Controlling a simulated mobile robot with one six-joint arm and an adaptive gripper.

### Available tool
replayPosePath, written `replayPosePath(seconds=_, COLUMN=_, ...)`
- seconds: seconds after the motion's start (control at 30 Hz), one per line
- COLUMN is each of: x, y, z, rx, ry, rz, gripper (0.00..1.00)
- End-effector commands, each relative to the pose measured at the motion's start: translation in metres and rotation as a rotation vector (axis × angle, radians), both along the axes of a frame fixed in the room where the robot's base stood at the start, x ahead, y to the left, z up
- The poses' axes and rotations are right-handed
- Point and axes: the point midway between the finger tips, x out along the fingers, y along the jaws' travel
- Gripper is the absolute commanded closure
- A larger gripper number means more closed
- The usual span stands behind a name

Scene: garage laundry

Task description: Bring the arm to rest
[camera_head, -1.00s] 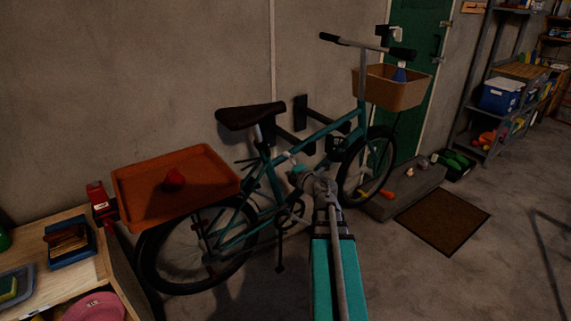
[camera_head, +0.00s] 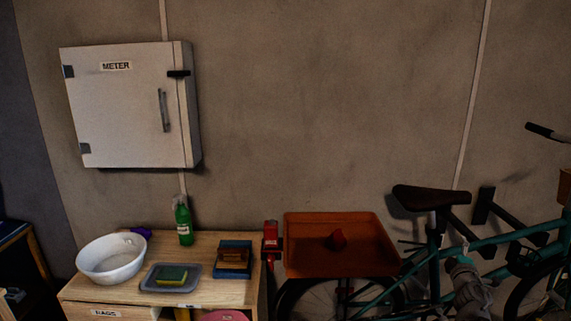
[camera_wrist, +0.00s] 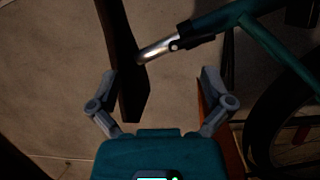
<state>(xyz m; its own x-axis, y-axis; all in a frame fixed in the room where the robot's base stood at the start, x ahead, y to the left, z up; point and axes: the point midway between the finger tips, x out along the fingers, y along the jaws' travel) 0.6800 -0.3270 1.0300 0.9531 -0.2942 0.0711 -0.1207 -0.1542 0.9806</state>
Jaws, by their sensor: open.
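My gripper (camera_wrist: 160,88) is open and empty in the wrist view, its two grey fingers spread wide. Beyond the fingers, the dark bicycle saddle (camera_wrist: 122,50) shows between them with a silver seat post (camera_wrist: 160,48). I cannot tell the gap between gripper and saddle. In the head view, part of my arm (camera_head: 468,285) shows at lower right in front of the teal bicycle (camera_head: 490,242). The rest of the arm is cut off by the bottom edge.
A wooden bench (camera_head: 205,248) at left bears a white bowl (camera_head: 112,260), green bottle (camera_head: 184,223) and sponge (camera_head: 171,275). A meter box (camera_head: 125,110) hangs above.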

Motion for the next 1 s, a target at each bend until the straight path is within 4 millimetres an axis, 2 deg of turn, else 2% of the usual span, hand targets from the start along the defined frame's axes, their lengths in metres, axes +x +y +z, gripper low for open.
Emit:
replayPosePath(seconds=0.17, x=0.003, y=0.009, z=0.003, rx=0.181, ry=-0.01, rz=-0.133, gripper=0.0)
replayPosePath(seconds=0.47, x=-0.001, y=0.037, z=-0.022, rx=0.502, ry=0.059, rz=-0.342, gripper=0.0)
replayPosePath(seconds=0.77, x=-0.018, y=0.094, z=-0.063, rx=0.809, ry=0.242, rz=-0.52, gripper=0.0)
replayPosePath(seconds=1.0, x=-0.043, y=0.157, z=-0.093, rx=1.011, ry=0.455, rz=-0.635, gripper=0.0)
